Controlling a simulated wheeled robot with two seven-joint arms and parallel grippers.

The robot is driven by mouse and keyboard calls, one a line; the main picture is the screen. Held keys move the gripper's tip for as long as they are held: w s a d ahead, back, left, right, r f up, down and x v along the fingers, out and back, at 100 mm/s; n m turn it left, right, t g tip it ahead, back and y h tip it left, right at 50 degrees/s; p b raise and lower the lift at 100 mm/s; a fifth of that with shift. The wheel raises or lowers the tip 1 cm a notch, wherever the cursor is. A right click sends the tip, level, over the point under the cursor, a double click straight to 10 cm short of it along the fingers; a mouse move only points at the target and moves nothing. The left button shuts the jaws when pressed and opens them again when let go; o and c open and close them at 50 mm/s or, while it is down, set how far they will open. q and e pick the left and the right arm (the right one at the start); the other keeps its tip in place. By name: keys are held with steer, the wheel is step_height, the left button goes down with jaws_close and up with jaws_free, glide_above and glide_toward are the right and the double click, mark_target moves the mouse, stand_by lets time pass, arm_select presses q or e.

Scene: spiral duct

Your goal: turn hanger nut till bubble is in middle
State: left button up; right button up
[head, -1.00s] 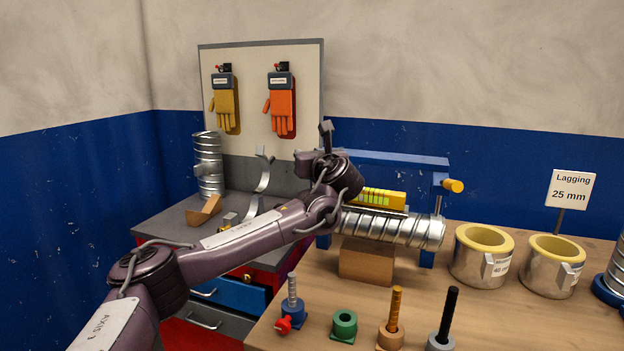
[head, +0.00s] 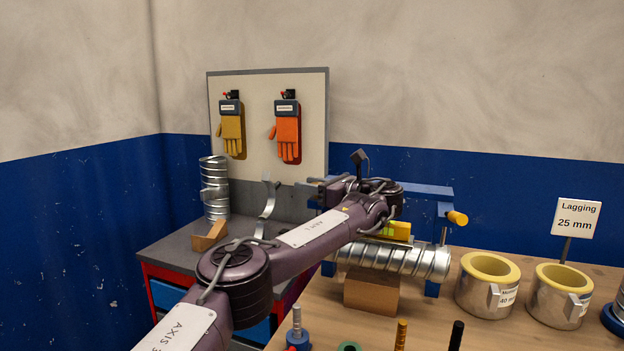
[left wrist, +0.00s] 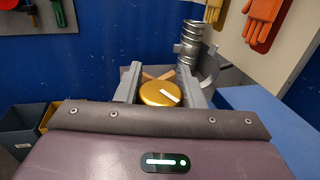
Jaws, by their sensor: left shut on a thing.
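The silver spiral duct (head: 395,260) lies over a brown block (head: 371,293), within a blue frame (head: 428,190). The yellow level (head: 397,230) is on top of the duct; my left arm covers much of it, so its bubble is not visible. In the left wrist view a gold hanger nut (left wrist: 162,94) with a white mark sits between the two grey fingers of my left gripper (left wrist: 163,88), which is shut on it. In the head view this gripper (head: 316,184) is at the frame's left end, and the nut there is hidden. My right gripper is not in view.
A yellow knob (head: 457,218) sticks out at the frame's right end. Two lagged rings (head: 487,284) stand right of the duct, by a "Lagging 25 mm" sign (head: 577,217). Several bolts line the bench front. A glove board (head: 268,125) stands behind, left of the frame.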

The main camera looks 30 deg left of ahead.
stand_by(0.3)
arm_select(q)
steer(key=o, duration=1)
steer(key=shift+d, duration=0.1)
steer(key=d+b, duration=0.1)
steer(key=d, duration=0.6)
steer(key=shift+d, duration=0.3)
